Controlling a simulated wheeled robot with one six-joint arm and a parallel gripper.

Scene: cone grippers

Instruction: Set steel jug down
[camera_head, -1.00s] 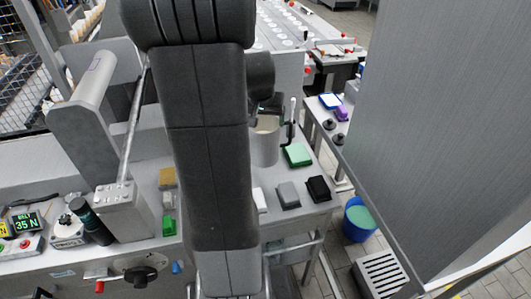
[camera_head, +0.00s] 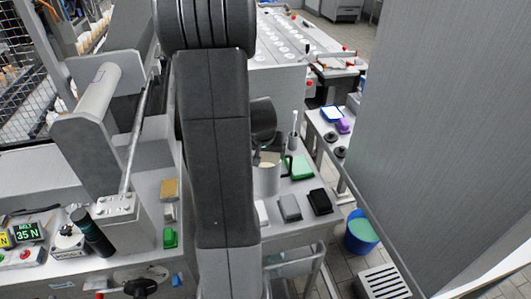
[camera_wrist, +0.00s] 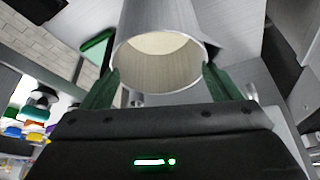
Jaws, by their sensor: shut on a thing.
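The steel jug (camera_head: 266,182) is a plain grey cylinder with a pale cream inside, upright beside my arm in the head view. In the wrist view the jug (camera_wrist: 160,35) has its open mouth towards the camera and sits between the two green fingers of my gripper (camera_wrist: 158,82). The gripper is shut on the jug's sides. In the head view the jug's base is by the worktop (camera_head: 278,237), and I cannot tell whether it touches. My arm hides part of the gripper and the worktop.
A green pad (camera_head: 299,168) lies just right of the jug. A grey block (camera_head: 289,207) and a black block (camera_head: 319,202) lie in front. A white-topped stick (camera_head: 294,123) stands behind. A blue bucket (camera_head: 361,232) is on the floor at right.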

